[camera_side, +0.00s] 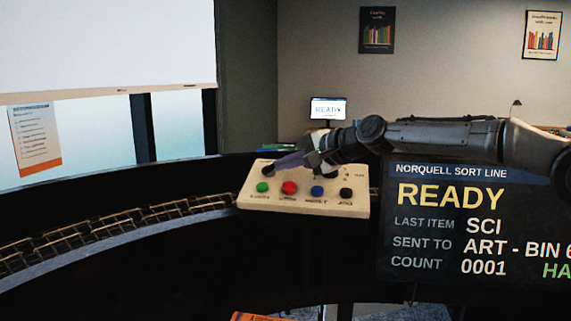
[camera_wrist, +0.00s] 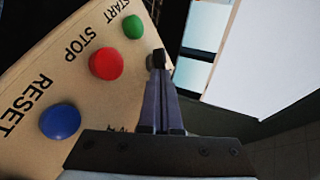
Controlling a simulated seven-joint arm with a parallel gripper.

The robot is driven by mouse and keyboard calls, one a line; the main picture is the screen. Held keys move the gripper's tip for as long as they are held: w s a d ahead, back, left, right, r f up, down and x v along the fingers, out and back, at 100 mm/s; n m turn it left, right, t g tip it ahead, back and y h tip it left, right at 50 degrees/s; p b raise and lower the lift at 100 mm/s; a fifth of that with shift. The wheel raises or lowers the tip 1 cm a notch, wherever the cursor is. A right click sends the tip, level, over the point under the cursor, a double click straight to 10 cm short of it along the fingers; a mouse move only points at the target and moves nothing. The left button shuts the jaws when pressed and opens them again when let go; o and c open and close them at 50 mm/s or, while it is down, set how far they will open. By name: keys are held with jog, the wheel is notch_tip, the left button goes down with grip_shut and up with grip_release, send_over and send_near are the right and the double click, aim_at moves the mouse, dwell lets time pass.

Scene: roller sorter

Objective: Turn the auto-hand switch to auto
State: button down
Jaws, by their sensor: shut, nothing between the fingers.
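The cream control panel (camera_side: 300,206) carries a green button (camera_side: 262,187), a red button (camera_side: 289,188), a blue button (camera_side: 317,191) and a black button (camera_side: 346,194). In the wrist view the panel (camera_wrist: 60,50) shows START, STOP and RESET beside the green (camera_wrist: 133,27), red (camera_wrist: 106,63) and blue (camera_wrist: 60,121) buttons. My gripper (camera_side: 270,168) is shut and empty over the panel's back left part. In the wrist view its dark fingertips (camera_wrist: 156,58) lie near the panel edge, right of the red button.
A display (camera_side: 450,225) right of the panel reads READY, with green letters "HA" cut off at the edge. A curved roller track (camera_side: 130,225) runs left of the panel. A small monitor (camera_side: 328,109) stands behind. Something orange (camera_side: 262,317) shows at the bottom.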

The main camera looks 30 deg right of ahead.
aim_at(283, 171)
jog(key=shift+w+d+n+g+y, duration=0.25)
jog(key=shift+n+g+y, duration=0.35)
jog(key=shift+n, duration=0.3)
jog(key=shift+w+d+r+n+g+y, duration=0.1)
jog(key=shift+w+d+n+g+y, duration=0.05)
jog(key=shift+n+g+y, duration=0.2)
jog(key=n+g, duration=0.1)
jog(key=n+y, duration=0.1)
jog(key=w+n+g+y, duration=0.1)
jog(key=shift+d+r+n+g, duration=0.15)
jog(key=shift+d+n+g, duration=0.1)
jog(key=shift+g, duration=0.1)
jog(key=shift+w+r, duration=0.3)
jog(key=shift+w, duration=0.65)
dwell(0.3)
